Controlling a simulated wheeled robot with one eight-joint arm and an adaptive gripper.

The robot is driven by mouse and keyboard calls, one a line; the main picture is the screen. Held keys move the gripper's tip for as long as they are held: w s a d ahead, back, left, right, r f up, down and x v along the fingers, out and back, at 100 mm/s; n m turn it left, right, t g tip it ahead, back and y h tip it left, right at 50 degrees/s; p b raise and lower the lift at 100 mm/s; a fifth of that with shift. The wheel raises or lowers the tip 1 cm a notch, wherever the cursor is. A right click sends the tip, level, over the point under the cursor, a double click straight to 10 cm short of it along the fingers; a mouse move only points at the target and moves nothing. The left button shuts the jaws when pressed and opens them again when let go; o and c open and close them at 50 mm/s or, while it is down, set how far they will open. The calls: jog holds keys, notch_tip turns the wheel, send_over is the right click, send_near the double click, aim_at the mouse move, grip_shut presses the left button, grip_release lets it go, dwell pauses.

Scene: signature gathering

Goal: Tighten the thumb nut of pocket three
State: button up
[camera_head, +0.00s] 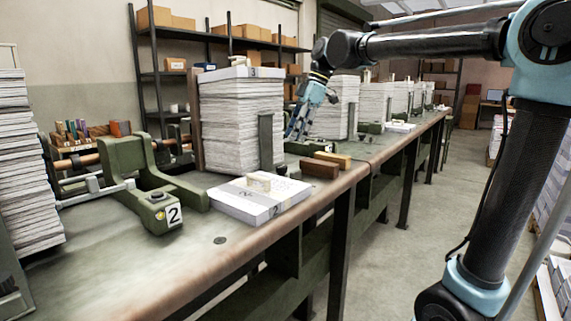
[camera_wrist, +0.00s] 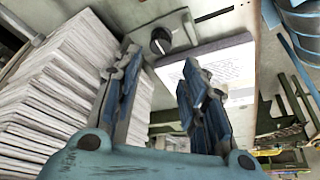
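In the wrist view a dark round knob (camera_wrist: 161,40), which looks like a thumb nut, sits on a grey-green plate (camera_wrist: 130,12).
A paper stack (camera_wrist: 60,90) stands close left of my fingers in the wrist view; a printed sheet (camera_wrist: 228,70) lies right. In the head view, pocket two's green clamp (camera_head: 160,212), a banded paper bundle (camera_head: 258,202) and a brown block (camera_head: 313,168) occupy the bench. The aisle (camera_head: 400,240) is clear.

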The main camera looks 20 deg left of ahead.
aim_at(282, 166)
jog(key=x, duration=1)
jog(key=shift+f, duration=0.3)
jog(key=c, duration=0.8)
